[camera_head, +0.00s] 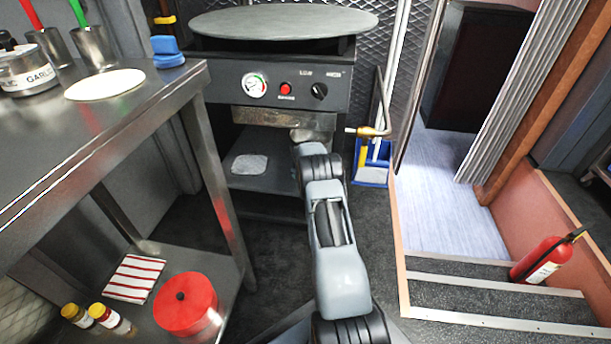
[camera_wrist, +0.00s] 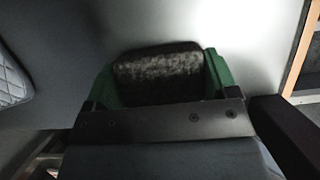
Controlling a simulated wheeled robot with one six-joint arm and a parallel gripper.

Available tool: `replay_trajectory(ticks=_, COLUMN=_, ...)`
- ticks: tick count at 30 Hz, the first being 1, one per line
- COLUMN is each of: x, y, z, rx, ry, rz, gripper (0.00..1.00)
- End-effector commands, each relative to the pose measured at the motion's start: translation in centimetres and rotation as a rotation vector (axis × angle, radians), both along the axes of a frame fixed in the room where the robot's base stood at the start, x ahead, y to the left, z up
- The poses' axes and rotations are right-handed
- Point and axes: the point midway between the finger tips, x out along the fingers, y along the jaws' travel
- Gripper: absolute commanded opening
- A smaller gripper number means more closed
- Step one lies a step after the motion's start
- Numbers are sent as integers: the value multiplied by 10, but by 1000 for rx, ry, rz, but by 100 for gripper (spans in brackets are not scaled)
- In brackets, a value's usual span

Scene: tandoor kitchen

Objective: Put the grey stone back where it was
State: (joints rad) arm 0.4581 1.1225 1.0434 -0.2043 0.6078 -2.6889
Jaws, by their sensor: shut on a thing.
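My gripper (camera_wrist: 160,84) shows in the wrist view, with a green finger on each side. It is shut on the grey stone (camera_wrist: 158,66), a dark, speckled block held between the fingers. In the head view my arm reaches forward to the front of the griddle stove (camera_head: 270,85), below its control panel. The gripper and the stone cannot be made out there behind the arm. A pale grey flat patch (camera_head: 249,164) lies on the stove's lower shelf, left of my arm; I cannot tell what it is.
A steel table (camera_head: 150,115) stands at the left, with a red lidded pot (camera_head: 186,305) and a striped cloth (camera_head: 133,278) on its lower shelf. A blue dustpan (camera_head: 372,170) stands right of the stove. A fire extinguisher (camera_head: 540,258) stands on steps at the right.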

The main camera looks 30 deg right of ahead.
Motion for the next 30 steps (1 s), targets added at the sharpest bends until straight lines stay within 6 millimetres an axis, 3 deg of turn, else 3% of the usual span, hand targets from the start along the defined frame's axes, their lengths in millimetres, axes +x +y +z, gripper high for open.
replay_trajectory(ticks=7, x=0, y=0, z=-1, rx=0, ry=0, rz=0, gripper=100)
replay_trajectory(ticks=16, x=0, y=0, z=3, rx=-1, ry=-1, rz=0, gripper=100)
replay_trajectory(ticks=20, x=-4, y=4, z=20, rx=-1, ry=0, rz=1, gripper=100)
replay_trajectory(ticks=25, x=-14, y=13, z=57, rx=-1, ry=-1, rz=0, gripper=100)
replay_trajectory(ticks=30, x=-36, y=35, z=52, rx=2, ry=3, rz=2, gripper=100)
